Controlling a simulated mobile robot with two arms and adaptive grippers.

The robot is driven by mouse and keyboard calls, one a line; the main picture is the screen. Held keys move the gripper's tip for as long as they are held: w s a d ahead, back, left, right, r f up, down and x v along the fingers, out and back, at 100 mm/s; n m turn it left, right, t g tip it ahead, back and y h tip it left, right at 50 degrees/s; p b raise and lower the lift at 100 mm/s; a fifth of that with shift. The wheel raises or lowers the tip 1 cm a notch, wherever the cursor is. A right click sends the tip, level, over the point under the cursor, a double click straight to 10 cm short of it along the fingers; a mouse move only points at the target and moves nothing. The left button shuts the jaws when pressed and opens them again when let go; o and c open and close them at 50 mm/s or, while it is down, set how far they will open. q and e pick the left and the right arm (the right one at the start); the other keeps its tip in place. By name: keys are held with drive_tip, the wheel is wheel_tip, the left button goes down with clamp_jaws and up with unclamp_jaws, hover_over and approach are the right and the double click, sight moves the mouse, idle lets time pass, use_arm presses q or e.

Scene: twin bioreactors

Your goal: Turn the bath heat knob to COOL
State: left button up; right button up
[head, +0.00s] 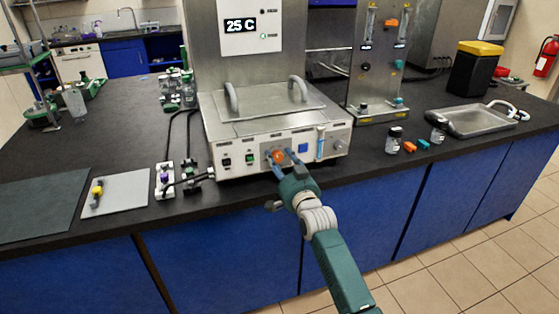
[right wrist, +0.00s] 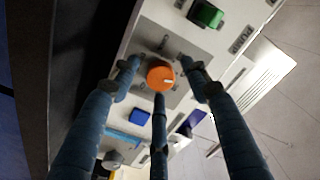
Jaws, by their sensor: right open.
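The bath unit (head: 240,165) stands on the dark bench with a row of controls on its pale front panel. Its orange heat knob (head: 278,156) sits near the middle of that panel. In the right wrist view the knob (right wrist: 158,73) shows a short white mark on its face; the lettering around it is too small to read. My right gripper (head: 280,155) is open, with fingers on either side of the knob and a third finger in front of it. I cannot tell whether any finger touches it. The left gripper is out of view.
A display (head: 240,25) above the bath reads 25 C. A green switch (head: 250,157) and a blue button (head: 303,148) flank the knob.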

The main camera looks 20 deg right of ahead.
drive_tip(key=shift+w, duration=0.2)
drive_tip(key=shift+c, duration=0.3)
drive_tip(key=c, duration=1.1)
drive_tip(key=shift+n, duration=0.3)
